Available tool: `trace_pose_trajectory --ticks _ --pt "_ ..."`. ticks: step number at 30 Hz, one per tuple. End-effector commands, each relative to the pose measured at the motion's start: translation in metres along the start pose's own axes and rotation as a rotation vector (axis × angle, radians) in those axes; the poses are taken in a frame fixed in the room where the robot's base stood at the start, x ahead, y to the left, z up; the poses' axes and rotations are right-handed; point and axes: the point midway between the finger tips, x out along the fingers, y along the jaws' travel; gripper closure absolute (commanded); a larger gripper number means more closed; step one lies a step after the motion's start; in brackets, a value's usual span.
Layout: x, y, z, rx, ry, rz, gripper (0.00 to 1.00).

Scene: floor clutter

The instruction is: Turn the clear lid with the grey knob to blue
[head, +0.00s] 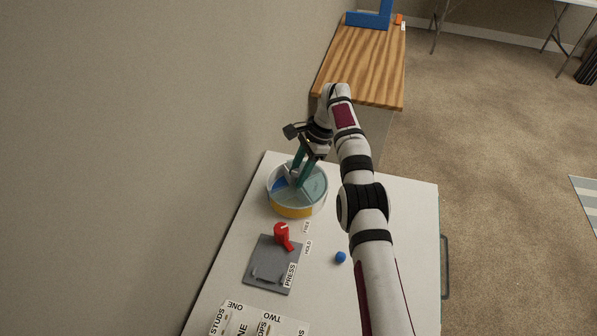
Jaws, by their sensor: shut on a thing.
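The clear lid (314,187) sits on a round container at the far left of the white table. Through and around it, a blue section (279,185) shows at its left and a yellow section (291,212) at its front. My gripper (296,178) comes down on the lid from above, its teal fingers shut on the grey knob (292,180) near the lid's middle. The fingers and wrist hide part of the knob and the lid's far side. I cannot tell exactly which section the lid's opening faces.
A grey plate (262,279) with a red lever (283,237) and the label PRESS stands in front of the container. A small blue ball (340,257) lies to its right. Labelled boards (262,318) are at the near edge. A wall runs close on the left.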

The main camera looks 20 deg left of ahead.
Motion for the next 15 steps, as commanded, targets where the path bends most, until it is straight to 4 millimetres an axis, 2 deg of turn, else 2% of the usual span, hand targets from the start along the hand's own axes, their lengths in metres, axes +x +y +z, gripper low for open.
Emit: trace_pose_trajectory --ticks 1,2,6,15 --pt "-0.0001 0.0005 0.0003 0.002 -0.002 0.002 1.0" --pt "-0.0001 0.0005 0.0003 0.002 -0.002 0.002 0.56" --pt "-0.0001 0.0003 0.0003 0.002 -0.001 0.001 0.3" --pt "-0.0002 0.0002 0.0003 0.003 -0.001 0.0 0.29"
